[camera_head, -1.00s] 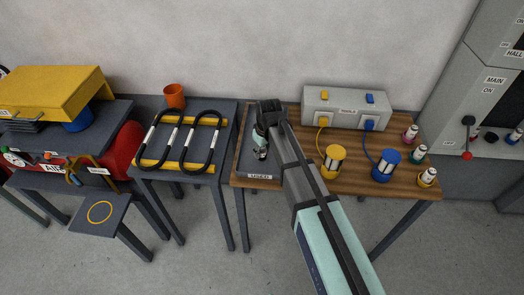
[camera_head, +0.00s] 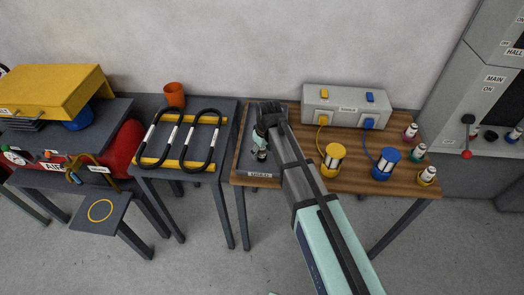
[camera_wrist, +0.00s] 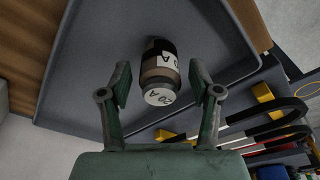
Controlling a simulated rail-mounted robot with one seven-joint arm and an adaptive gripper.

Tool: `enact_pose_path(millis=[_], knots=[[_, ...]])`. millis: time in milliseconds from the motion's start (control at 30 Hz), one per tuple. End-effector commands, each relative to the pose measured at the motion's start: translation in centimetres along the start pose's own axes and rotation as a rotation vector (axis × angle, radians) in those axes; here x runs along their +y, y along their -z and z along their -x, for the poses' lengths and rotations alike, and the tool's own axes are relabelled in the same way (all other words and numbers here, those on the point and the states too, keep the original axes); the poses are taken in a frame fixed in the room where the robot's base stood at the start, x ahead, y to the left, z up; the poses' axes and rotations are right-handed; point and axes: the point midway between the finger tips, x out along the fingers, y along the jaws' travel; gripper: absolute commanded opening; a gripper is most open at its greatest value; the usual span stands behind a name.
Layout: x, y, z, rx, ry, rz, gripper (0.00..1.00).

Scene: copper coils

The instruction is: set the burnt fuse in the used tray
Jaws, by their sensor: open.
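The burnt fuse (camera_wrist: 160,64), a short dark cylinder with a brownish band and white "20 A" labels, is in the grey used tray (camera_wrist: 222,48) in the wrist view. One labelled end faces the camera. My gripper (camera_wrist: 160,82) is open, with one finger on each side of the fuse and gaps visible on both sides. In the head view the tray (camera_head: 243,163) is at the left end of the wooden table, with a "USED" label on its front. My gripper (camera_head: 261,147) is low over it, and the fuse is mostly hidden there.
Several labelled fuses stand at the table's right end. A rack with black loops (camera_head: 183,140) and an orange cup (camera_head: 174,95) are left.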

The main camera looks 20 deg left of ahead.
Motion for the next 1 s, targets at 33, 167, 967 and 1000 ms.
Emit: enact_pose_path(millis=[33, 167, 967, 1000], knots=[[0.0, 0.0, 0.3, 0.001, 0.0, 0.0, 0.63], [0.0, 0.0, 1.5, 0.002, -0.001, 0.0, 0.63], [0.0, 0.0, 12.0, 0.001, 0.0, 0.0, 0.63], [0.0, 0.0, 12.0, 0.0, 0.0, 0.0, 0.63]])
